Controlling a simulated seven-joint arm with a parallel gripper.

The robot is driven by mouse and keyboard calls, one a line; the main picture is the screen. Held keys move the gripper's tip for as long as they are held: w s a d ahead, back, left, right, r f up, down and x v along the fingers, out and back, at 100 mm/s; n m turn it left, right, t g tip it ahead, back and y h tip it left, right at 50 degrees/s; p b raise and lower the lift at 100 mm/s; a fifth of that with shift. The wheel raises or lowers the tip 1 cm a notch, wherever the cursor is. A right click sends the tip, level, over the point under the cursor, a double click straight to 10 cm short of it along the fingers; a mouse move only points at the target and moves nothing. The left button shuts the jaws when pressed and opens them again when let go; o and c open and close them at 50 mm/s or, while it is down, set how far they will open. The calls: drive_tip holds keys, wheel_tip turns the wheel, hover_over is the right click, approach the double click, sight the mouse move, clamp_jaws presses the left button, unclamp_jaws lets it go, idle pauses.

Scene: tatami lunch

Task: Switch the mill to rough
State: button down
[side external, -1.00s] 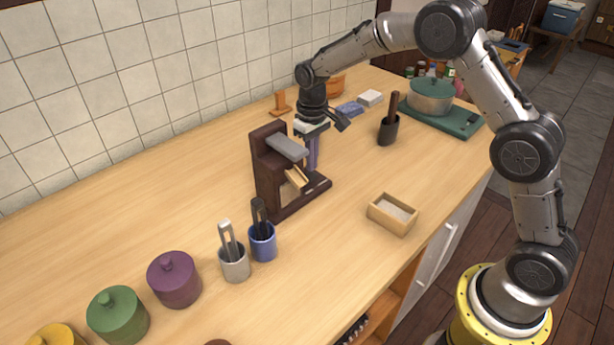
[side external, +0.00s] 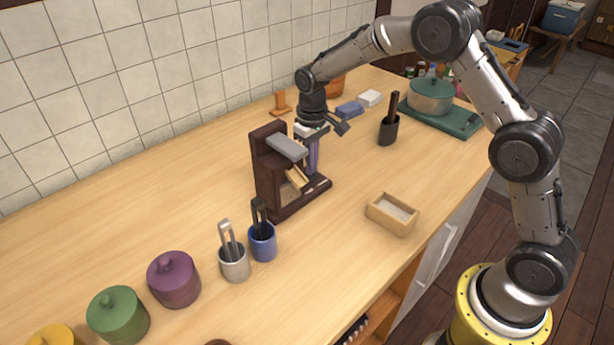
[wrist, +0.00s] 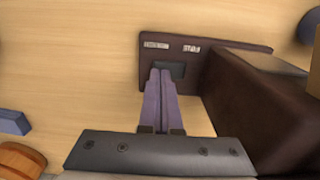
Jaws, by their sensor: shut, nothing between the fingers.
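The mill (side external: 266,180) is dark brown with a grey top and a light wooden chute, and stands upright on the counter. Its dark base plate (wrist: 228,62) shows in the wrist view, with two small pale labels, left (wrist: 156,45) and right (wrist: 192,49), too blurred to read surely. Below the labels is a dark grey recessed patch (wrist: 178,70). Any switch knob is hidden.
A wooden box (side external: 392,214) lies to the right. Two utensil cups, grey (side external: 234,264) and blue (side external: 263,244), stand in front of the mill. The counter between mill and box is clear.

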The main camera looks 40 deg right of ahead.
drive_tip(key=shift+f, duration=0.45)
drive_tip(key=shift+r, duration=3.55)
drive_tip(key=shift+r, duration=0.15)
